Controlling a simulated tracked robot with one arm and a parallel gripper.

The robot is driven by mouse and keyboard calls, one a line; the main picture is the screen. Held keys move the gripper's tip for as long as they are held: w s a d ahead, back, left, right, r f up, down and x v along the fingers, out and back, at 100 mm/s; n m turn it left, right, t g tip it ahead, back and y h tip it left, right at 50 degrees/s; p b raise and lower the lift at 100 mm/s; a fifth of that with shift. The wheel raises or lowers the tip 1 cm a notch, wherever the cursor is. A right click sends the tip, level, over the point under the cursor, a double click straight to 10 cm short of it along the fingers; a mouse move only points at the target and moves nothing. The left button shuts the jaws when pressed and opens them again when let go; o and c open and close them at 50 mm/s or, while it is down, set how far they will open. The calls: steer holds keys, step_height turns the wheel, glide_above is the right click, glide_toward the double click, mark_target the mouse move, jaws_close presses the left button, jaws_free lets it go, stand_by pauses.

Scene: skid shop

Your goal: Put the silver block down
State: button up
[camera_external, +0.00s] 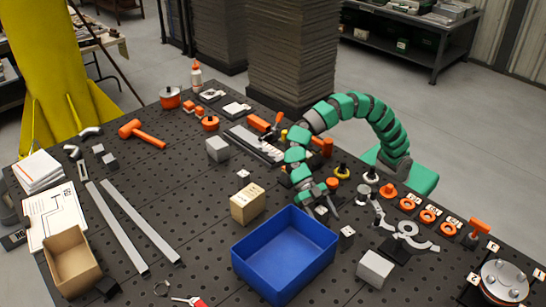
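My gripper (327,203) points down just behind the right back corner of the blue bin (285,255). Its fingers are small and dark here, and I cannot tell whether they are open or hold anything. A silver-grey block (217,149) sits on the black perforated table left of my arm, well apart from my gripper. A second light grey block (375,268) lies on the table right of the blue bin. I cannot tell which one is the silver block. A small grey cube (347,235) stands by the bin's right corner, close to my gripper.
A tan block (247,203) stands behind the blue bin. Two long metal bars (140,220) lie at left, with an open cardboard box (73,262) near them. Orange rings (427,215) and a grey clamp-like part (405,238) crowd the right side.

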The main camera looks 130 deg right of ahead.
jaws_close()
